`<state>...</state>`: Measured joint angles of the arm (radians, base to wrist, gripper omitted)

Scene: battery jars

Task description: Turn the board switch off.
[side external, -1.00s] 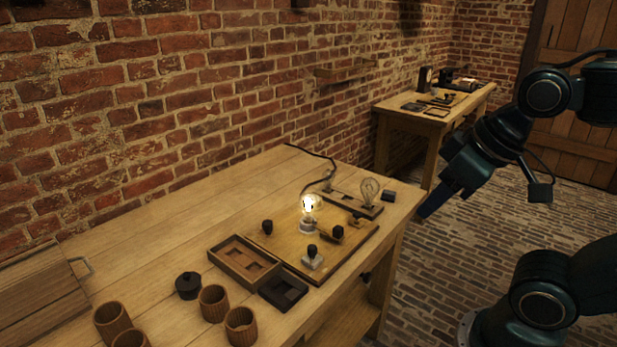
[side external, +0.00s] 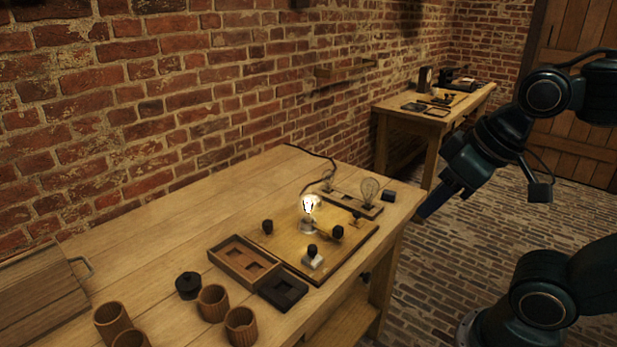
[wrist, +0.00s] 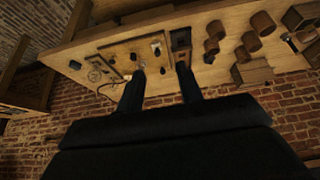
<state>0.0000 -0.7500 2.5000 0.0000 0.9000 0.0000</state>
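The wooden board (side external: 350,256) lies near the table's right end. A lit bulb (side external: 309,206) stands on it. Several black knobs are on the board: one on a pale base (side external: 312,257), one at the left (side external: 267,227) and one at the right (side external: 338,232). I cannot tell for sure which one is the switch. The board also shows in the wrist view (wrist: 118,49). My gripper (side external: 424,214) is beyond the table's right edge, apart from the board. In the wrist view its two fingers (wrist: 160,70) are spread, with nothing held between them.
An unlit bulb (side external: 369,189) stands on a strip behind the board, with a black cable running back. A wooden tray (side external: 229,263), a dark tray (side external: 283,290), several wooden cups (side external: 213,303) and a black lidded jar (side external: 188,286) stand left.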

